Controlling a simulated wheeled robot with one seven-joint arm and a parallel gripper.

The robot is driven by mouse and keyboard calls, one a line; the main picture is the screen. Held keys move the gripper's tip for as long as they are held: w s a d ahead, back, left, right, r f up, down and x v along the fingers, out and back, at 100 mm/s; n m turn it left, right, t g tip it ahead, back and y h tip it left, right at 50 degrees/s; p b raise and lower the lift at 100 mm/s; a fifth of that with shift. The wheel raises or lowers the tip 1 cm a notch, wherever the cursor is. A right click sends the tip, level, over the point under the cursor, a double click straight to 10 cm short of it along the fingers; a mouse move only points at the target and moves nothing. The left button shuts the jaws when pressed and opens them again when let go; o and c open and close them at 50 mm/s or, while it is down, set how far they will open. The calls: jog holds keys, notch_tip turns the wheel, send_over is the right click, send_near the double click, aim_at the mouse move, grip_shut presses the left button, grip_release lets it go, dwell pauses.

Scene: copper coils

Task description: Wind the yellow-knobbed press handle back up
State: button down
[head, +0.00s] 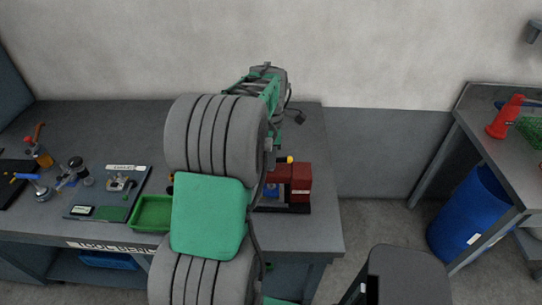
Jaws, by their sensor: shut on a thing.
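The red press (300,182) stands on a dark base near the right end of the workbench. A small yellow knob (290,159) shows at its top left, on a dark handle. My gripper (272,157) is at the handle, just left of the yellow knob, and is shut on it. My own arm covers most of the gripper and the press's left side, so the fingertips and the exact grip are hard to see. A small blue part (271,190) shows low on the press.
A green tray (152,213) lies left of my arm. Farther left are a board with gauges (112,192) and an orange-handled tool (39,146). A blue barrel (468,212) stands under the right bench, which holds a red object (506,116).

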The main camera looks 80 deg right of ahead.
jog(key=c, duration=1.4)
grip_release()
jog(key=shift+r+p, duration=2.35)
jog(key=shift+r, duration=1.15)
